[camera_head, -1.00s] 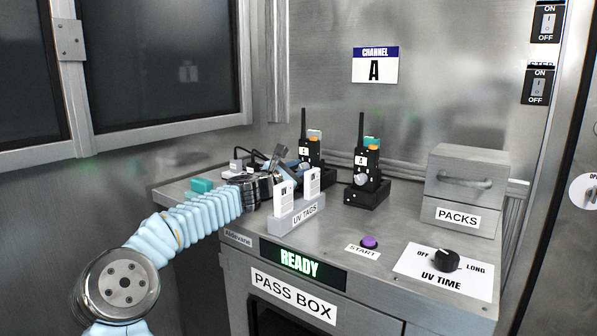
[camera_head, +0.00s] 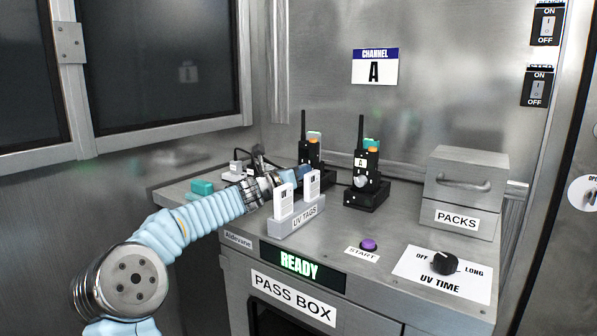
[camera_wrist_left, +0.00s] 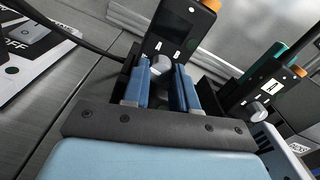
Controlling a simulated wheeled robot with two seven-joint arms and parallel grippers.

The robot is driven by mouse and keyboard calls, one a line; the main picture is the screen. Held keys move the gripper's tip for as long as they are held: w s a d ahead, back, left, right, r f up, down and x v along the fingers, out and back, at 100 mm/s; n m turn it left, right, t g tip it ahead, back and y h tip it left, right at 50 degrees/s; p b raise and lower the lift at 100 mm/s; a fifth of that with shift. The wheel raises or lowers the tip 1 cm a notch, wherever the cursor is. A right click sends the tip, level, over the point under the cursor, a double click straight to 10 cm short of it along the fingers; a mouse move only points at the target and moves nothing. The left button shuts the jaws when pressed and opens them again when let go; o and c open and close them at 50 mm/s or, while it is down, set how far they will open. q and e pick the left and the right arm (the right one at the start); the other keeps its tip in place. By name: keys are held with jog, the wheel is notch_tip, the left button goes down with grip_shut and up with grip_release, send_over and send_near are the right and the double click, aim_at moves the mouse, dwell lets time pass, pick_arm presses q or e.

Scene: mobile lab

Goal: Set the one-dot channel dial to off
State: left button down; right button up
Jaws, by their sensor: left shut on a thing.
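In the head view the gripper (camera_head: 291,177) is partly hidden behind the white UV tags. The right radio's grey dial (camera_wrist_left: 257,112) is clear of me.
The UV tags holder (camera_head: 297,224) stands close in front of my left gripper. A teal block (camera_head: 202,187) and cables lie behind my arm. The PACKS box (camera_head: 465,190), purple START button (camera_head: 369,244) and UV TIME knob (camera_head: 445,263) are to the right.

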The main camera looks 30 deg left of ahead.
pick_arm(q)
jog(key=shift+n, duration=1)
jog(key=c, duration=1.1)
grip_release()
jog(key=shift+c, duration=0.2)
jog(key=s, duration=0.1)
jog(key=s+b, duration=0.1)
jog(key=s, duration=0.3)
jog(key=shift+a+f+b, duration=0.15)
jog(key=shift+a+b, duration=0.1)
jog(key=shift+b, duration=0.15)
jog(key=s, duration=0.5)
jog(key=s+b, duration=0.1)
jog(key=s, duration=0.2)
jog(key=shift+a, duration=0.25)
jog(key=shift+s, duration=0.4)
